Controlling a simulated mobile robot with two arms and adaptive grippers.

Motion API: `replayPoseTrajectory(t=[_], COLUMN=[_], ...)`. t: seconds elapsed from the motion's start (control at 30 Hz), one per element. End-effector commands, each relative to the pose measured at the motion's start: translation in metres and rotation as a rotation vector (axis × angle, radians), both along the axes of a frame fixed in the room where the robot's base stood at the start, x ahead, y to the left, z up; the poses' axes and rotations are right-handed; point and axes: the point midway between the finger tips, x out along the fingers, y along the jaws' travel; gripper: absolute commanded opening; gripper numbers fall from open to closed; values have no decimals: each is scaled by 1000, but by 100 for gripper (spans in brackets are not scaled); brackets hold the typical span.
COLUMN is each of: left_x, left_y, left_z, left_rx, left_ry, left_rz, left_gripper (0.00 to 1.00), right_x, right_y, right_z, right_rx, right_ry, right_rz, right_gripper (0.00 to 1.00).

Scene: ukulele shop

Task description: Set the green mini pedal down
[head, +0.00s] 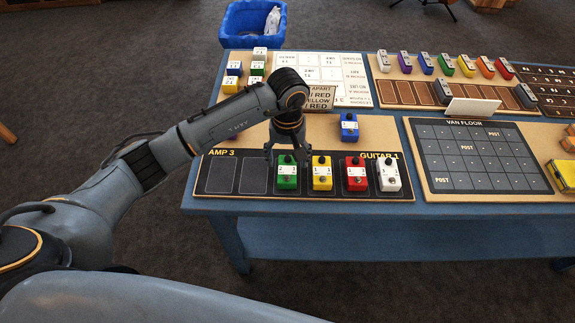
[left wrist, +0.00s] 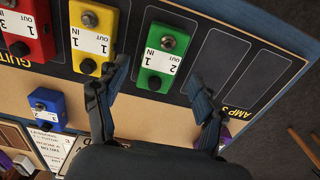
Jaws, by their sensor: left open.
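The green mini pedal (head: 287,178) stands upright on the dark pedal board (head: 262,192) marked AMP 3 and GUITAR 1, in the third slot from the left. The two slots left of it are empty. My left gripper (head: 287,152) is just above and behind the pedal. In the left wrist view the green pedal (left wrist: 163,58) lies between and beyond the fingertips of my open left gripper (left wrist: 160,82), with visible gaps on both sides. The fingers hold nothing. My right gripper is out of view.
Yellow (head: 322,175), red (head: 355,175) and white (head: 388,175) pedals stand to the right on the board. A blue pedal (head: 349,128) sits behind them. The VAN FLOOR grid (head: 475,160) is bare. A blue bin (head: 240,30) stands behind the table.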

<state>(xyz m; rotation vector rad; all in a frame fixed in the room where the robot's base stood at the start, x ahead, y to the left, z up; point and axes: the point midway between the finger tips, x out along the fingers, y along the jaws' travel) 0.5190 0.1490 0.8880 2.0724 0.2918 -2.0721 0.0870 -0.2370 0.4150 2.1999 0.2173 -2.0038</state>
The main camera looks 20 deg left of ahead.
Motion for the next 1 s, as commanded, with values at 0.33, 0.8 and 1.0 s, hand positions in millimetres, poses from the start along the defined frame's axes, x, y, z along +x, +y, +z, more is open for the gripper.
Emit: replayPoseTrajectory(t=[0.33, 0.8, 1.0], left_x=[1, 0, 0], left_y=[1, 0, 0], left_z=[69, 88, 87], left_rx=[2, 1, 1], left_ry=[-5, 1, 0], left_rz=[0, 1, 1], left_gripper=[69, 69, 69], right_x=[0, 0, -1], right_y=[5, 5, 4], right_z=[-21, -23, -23], right_rx=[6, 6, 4], right_ry=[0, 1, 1], right_rz=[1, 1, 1], right_gripper=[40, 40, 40])
